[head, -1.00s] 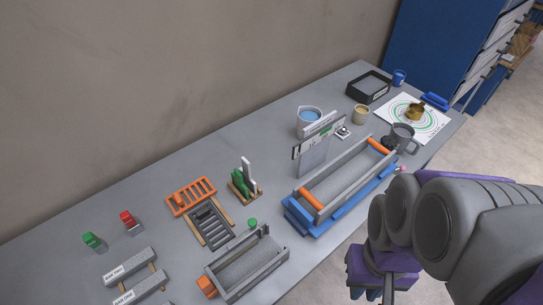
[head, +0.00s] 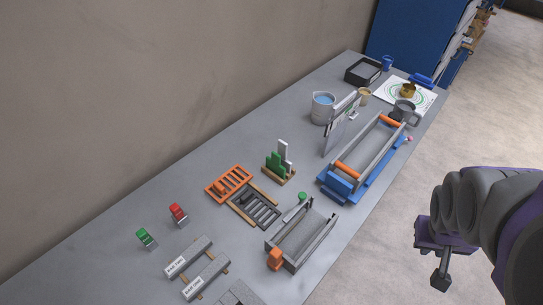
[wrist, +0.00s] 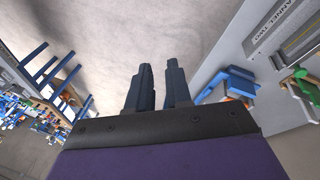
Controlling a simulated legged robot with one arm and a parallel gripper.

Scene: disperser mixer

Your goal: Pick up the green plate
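A green plate (head: 276,163) stands upright beside a taller white plate (head: 284,152) in a small wooden stand (head: 278,177) near the middle of the bench. My gripper (head: 440,278) hangs at the lower right of the head view, over the floor beyond the bench's front edge and well apart from the plate. In the wrist view my gripper's two dark fingers (wrist: 158,70) stand apart with nothing between them. The plate cannot be made out for sure in the wrist view.
An orange rack (head: 229,184) and a dark rack (head: 255,206) lie left of the stand. A grey trough (head: 301,240) with a green knob (head: 302,197) is in front. A blue-based frame (head: 362,155) stands right. Bare bench (head: 200,180) lies behind the racks.

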